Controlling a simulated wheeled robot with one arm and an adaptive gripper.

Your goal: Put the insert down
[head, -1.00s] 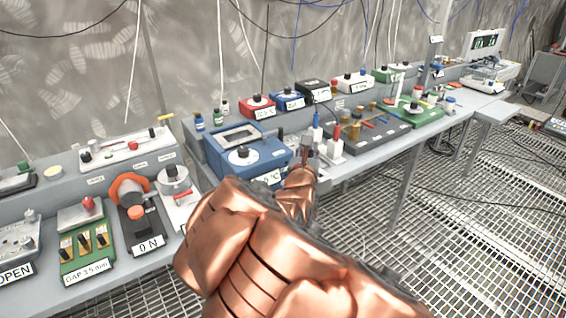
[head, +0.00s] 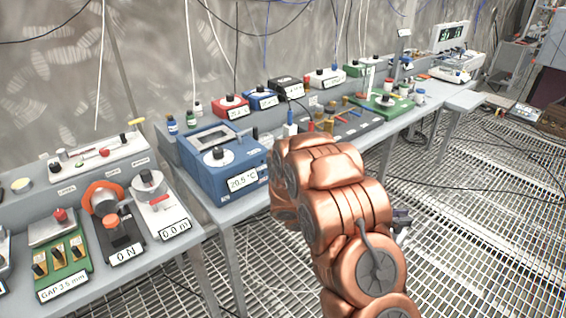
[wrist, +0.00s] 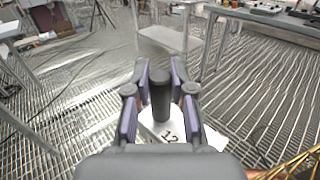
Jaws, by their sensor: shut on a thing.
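In the wrist view, my gripper (wrist: 160,92) is shut on the insert (wrist: 160,98), a dark cylinder standing between the two finger pads. A white piece marked 12 (wrist: 178,133) shows just below it; I cannot tell whether it is part of the insert. Steel grating floor shows behind them. In the head view, my copper arm bends to the right in front of the bench. Only a small dark part of my gripper (head: 402,221) shows past the arm, over the grating, and the insert is hidden there.
A long grey bench (head: 222,212) runs along the wall. It carries a blue bath reading 20.5 °C (head: 222,165), a 0 N device (head: 112,222), a green gap gauge (head: 62,262) and a green board (head: 388,103). Open grating floor (head: 490,200) lies right of the bench.

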